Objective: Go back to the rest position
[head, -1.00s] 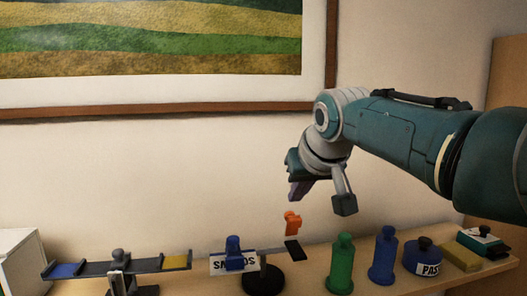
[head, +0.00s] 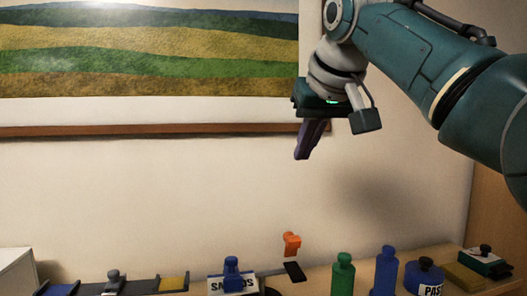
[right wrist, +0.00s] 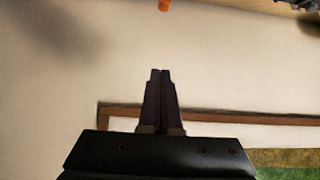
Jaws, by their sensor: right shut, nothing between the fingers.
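My right gripper (head: 304,155) hangs in the air in front of the wall, high above the shelf, at the upper right of the head view. Its purple-dark fingers point down and are closed together with nothing between them. In the right wrist view the fingers (right wrist: 160,75) also show side by side against the bare wall. My left gripper does not show in any view.
A wooden shelf (head: 320,282) runs along the bottom. On it stand a green bottle (head: 342,277), a blue bottle (head: 385,272), a blue pot (head: 424,274) and a stand with an orange piece (head: 291,243). A framed picture (head: 150,60) hangs behind. The air between is clear.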

